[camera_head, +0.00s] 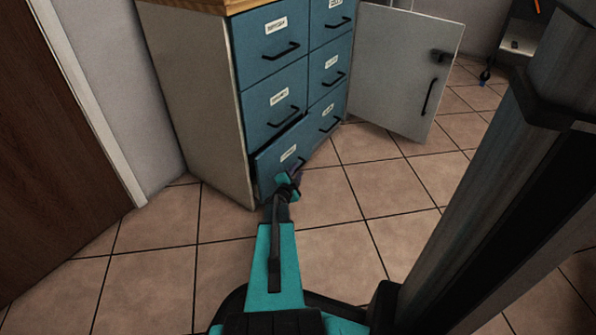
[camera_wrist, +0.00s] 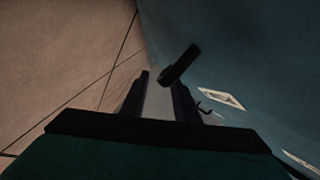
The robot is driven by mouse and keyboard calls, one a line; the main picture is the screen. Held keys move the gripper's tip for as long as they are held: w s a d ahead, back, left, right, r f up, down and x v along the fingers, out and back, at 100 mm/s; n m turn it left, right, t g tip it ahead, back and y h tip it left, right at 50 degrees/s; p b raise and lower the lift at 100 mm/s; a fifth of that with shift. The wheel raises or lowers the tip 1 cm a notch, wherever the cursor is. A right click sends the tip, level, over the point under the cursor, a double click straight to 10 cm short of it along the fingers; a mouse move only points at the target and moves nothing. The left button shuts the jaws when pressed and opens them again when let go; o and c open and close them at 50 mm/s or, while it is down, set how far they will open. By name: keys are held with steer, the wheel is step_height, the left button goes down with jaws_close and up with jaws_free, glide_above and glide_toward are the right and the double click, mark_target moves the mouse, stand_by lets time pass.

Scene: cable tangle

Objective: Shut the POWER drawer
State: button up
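A blue drawer (camera_head: 268,167) at the bottom left of the cabinet stands out a little, with a dark gap above its front. Its white label (camera_head: 288,153) is too small to read, so I cannot tell whether it says POWER. My gripper (camera_head: 287,180) is low at this drawer's front and covers part of it. In the wrist view my gripper (camera_wrist: 163,85) has its two dark fingers apart with nothing seen held. A dark handle bar (camera_wrist: 181,64) shows by the tip of the right finger; I cannot tell if they touch. The blue drawer face (camera_wrist: 225,60) fills the right side.
The other drawers of the cabinet (camera_head: 190,90) look closed. A grey door (camera_head: 400,75) with a black handle stands open at its right. A brown door (camera_head: 55,150) is at the left. The tiled floor (camera_head: 350,190) in front is clear.

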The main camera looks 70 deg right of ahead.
steer(key=shift+x, duration=0.9)
jaws_close()
